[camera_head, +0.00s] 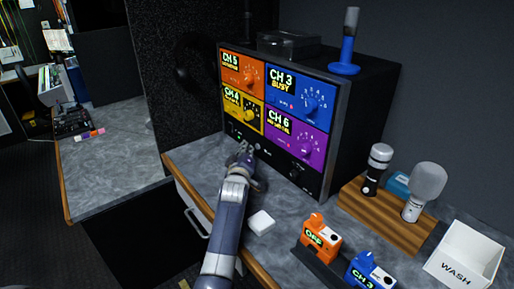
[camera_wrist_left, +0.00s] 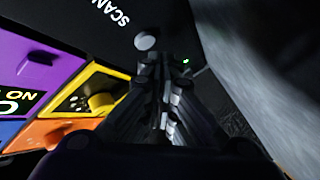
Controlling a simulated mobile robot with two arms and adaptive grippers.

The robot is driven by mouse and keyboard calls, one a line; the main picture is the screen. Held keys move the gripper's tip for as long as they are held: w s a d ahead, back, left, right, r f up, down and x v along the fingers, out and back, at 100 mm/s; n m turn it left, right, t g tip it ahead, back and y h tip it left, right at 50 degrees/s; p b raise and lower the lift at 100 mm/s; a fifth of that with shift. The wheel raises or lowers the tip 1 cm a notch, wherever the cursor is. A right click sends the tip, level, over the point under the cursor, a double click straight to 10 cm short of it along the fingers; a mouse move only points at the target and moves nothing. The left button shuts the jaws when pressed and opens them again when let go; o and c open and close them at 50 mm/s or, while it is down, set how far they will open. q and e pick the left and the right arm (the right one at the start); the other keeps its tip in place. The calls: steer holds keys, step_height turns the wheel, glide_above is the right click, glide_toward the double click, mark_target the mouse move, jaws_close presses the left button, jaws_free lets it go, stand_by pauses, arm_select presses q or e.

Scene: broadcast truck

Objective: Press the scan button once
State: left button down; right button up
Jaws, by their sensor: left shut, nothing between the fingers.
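The scan button is a round grey button (camera_wrist_left: 145,40) on the black lower panel of the receiver unit, beside white letters reading "SCAN" in the left wrist view. The receiver unit (camera_head: 333,130) is a black box with orange, blue, yellow and purple channel panels. My left gripper (camera_head: 246,152) is shut and empty at the unit's lower front. In the left wrist view its fingertips (camera_wrist_left: 160,62) are right by the button's edge; I cannot tell whether they touch it. A small green light shows beside them. My right gripper is not in view.
A white block (camera_head: 261,222) lies on the grey counter right of my left arm. Orange (camera_head: 321,240) and blue (camera_head: 368,272) packs stand in front. A wooden holder (camera_head: 385,222) with microphones and a white "WASH" box (camera_head: 464,258) are at right. A blue stand (camera_head: 345,62) tops the unit.

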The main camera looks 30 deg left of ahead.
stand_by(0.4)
arm_select(q)
steer(key=shift+w+d, duration=0.1)
steer(key=shift+w, duration=0.1)
steer(key=shift+w+d, duration=0.1)
steer(key=shift+w, duration=0.1)
stand_by(0.4)
